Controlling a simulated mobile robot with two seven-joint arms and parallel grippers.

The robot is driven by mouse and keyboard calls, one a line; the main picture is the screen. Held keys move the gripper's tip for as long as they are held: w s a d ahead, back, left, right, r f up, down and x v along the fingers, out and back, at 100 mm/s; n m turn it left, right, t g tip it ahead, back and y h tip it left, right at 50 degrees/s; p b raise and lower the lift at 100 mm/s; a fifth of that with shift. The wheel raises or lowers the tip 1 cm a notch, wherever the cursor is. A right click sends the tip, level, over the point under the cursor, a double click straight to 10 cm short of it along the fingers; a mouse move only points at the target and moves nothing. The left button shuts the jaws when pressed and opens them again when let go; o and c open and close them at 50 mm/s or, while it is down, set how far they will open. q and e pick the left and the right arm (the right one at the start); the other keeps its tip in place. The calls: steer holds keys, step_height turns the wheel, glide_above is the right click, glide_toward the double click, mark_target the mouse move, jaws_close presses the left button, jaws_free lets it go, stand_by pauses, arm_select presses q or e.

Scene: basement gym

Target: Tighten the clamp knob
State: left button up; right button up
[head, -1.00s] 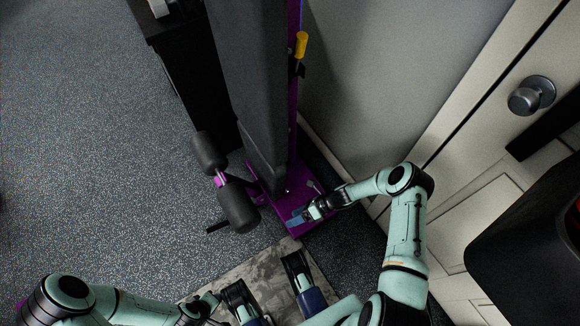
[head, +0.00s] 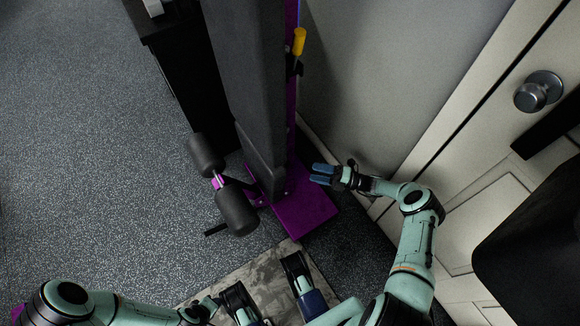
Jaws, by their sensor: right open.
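My right gripper (head: 320,175) is open and empty, its two blue fingers pointing left above the right side of the purple base plate (head: 308,212) of a padded bench. The bench's tall black pad (head: 247,85) stands upright along a purple post (head: 291,110). A yellow-handled part (head: 299,40) sits high on the post, well away from the gripper. I cannot tell which part is the clamp knob; no knob is clear near the fingers.
Two black foam rollers (head: 237,210) stick out left of the bench foot. A grey wall and a cream door with a round doorknob (head: 538,91) stand to the right. A black object (head: 530,240) fills the lower right. The speckled floor (head: 90,170) at left is clear.

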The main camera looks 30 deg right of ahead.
arm_select(q)
steer(key=shift+s+f, duration=0.25)
arm_select(e)
steer(key=x, duration=1)
steer(key=shift+w+a, duration=0.15)
steer(key=shift+a, duration=0.2)
steer(key=c, duration=1)
arm_select(q)
steer(key=shift+t, duration=0.6)
steer(key=w+r, duration=0.1)
steer(key=w+r+p, duration=0.1)
steer(key=w+r, duration=0.1)
steer(key=shift+w+d, duration=0.2)
steer(key=shift+w, duration=0.05)
arm_select(e)
steer(key=shift+r+n+g+h, duration=0.15)
steer(key=shift+n+g+h, duration=0.6)
steer(key=shift+n, duration=0.25)
steer(key=shift+c, duration=0.2)
